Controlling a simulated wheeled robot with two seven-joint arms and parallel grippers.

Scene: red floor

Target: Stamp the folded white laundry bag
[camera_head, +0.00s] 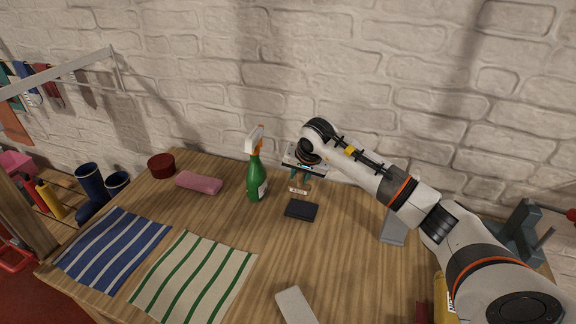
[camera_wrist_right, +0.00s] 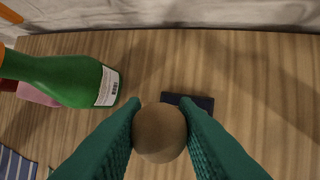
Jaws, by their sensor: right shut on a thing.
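My right gripper (camera_head: 300,176) is above the back middle of the wooden table. Its green fingers are shut on the stamp's round brown knob (camera_wrist_right: 159,132), which fills the gap between them in the wrist view. Below the fingers, the stamp's small pale base (camera_head: 298,190) shows in the head view, just behind a dark ink pad (camera_head: 301,210). The pad also shows beyond the knob in the wrist view (camera_wrist_right: 203,103). A pale flat item (camera_head: 296,305), possibly the folded white laundry bag, is cut off at the front edge of the picture. My left gripper is not in view.
A green spray bottle (camera_head: 257,180) stands left of my right gripper. A pink sponge-like block (camera_head: 199,182), a dark red tub (camera_head: 161,165) and blue-striped (camera_head: 114,248) and green-striped cloths (camera_head: 194,278) lie further left. A grey stand (camera_head: 393,228) is at right. The table's middle is clear.

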